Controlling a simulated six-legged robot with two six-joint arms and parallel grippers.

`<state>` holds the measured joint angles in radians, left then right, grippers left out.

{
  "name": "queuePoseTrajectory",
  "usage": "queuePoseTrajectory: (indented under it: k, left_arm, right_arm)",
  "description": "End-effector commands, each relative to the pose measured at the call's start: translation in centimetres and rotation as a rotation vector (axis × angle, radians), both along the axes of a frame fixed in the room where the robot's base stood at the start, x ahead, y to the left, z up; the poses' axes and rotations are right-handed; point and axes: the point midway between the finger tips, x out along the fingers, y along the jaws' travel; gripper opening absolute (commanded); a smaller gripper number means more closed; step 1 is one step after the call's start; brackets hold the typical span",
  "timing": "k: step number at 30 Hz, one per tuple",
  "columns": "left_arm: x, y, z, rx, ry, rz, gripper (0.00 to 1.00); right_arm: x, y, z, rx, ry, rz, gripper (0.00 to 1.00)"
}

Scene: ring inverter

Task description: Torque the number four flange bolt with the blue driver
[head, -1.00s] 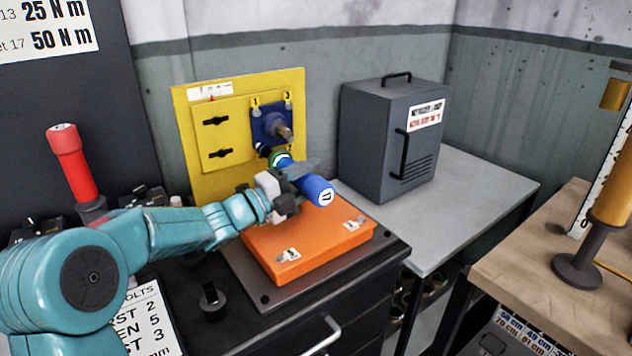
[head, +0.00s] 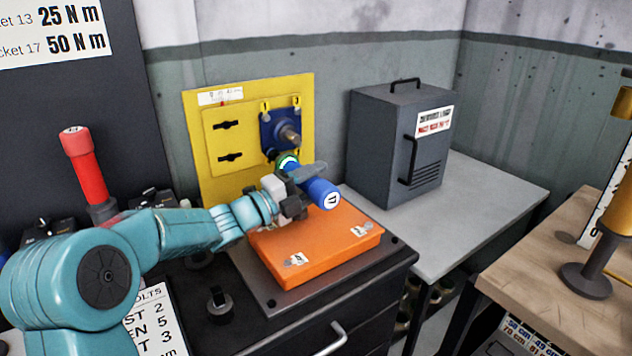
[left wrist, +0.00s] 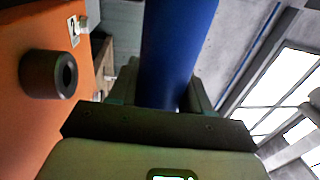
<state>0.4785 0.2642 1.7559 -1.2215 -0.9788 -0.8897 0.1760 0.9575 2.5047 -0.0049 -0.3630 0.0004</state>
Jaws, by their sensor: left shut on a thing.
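My left gripper (head: 296,200) is shut on the blue driver (head: 320,190), which has a white end cap marked 17. The driver's far end, with a green-lit ring (head: 287,161), points at the lower part of the blue flange (head: 278,130) on the yellow panel (head: 222,180). I cannot tell whether it touches a bolt there, as the driver hides that spot. In the left wrist view the blue driver (left wrist: 175,50) runs up between the fingers. Yellow number tags sit at the flange's corners. My right gripper is not in view.
An orange case (head: 315,245) lies below the driver on the black cabinet. A red driver (head: 84,165) stands at the left. A grey box (head: 400,145) stands on the grey table to the right. A wooden bench (head: 550,240) is at the far right.

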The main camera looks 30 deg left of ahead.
Motion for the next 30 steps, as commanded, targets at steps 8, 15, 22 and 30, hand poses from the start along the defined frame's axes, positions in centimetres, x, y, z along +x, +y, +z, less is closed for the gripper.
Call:
queuePoseTrajectory:
  k: [8, 15, 22, 30]
  left_arm:
    - [0.1, 0.4, 0.3, 0.002, -0.006, 0.001, 0.09]
    - [0.3, 0.6, 0.3, 0.001, -0.006, 0.000, 0.09]
    - [0.4, 0.9, 0.3, 0.000, -0.005, 0.001, 0.09]
    - [0.5, 1.3, 0.3, 0.001, -0.006, 0.003, 0.09]
  right_arm:
    - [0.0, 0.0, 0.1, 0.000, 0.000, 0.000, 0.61]
    - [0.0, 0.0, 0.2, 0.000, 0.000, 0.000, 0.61]
    - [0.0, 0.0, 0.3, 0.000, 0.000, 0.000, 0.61]
    - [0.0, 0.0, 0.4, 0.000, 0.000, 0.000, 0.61]
